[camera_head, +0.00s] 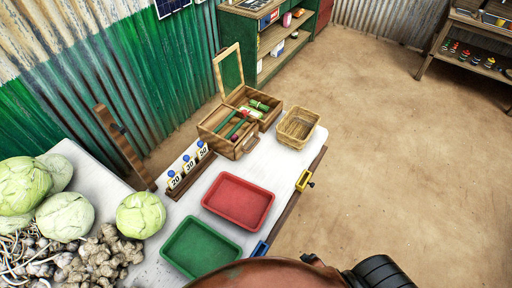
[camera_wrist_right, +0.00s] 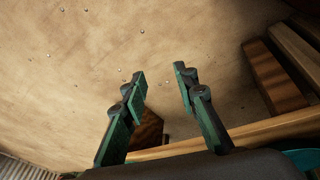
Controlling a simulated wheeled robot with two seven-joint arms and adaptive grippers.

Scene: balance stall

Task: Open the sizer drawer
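The table's right side carries a yellow handle or label piece (camera_head: 304,180) with a dark knob beside it, and a blue one (camera_head: 261,248) nearer me. I cannot tell which part is the sizer drawer; no drawer stands visibly pulled out. My right gripper (camera_wrist_right: 163,82) shows in the right wrist view, its two green-and-dark fingers apart with only brown ground behind the gap. A dark wooden piece (camera_wrist_right: 151,128) shows behind and below the fingers. My right gripper's fingers are not seen in the head view. My left gripper is in neither view.
On the table are a red tray (camera_head: 238,200), a green tray (camera_head: 201,246), a wicker basket (camera_head: 297,128), an open wooden box (camera_head: 231,143), weights marked 20, 30 and 50 (camera_head: 188,165) and cabbages (camera_head: 65,217). Open dirt floor (camera_head: 400,150) lies to the right.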

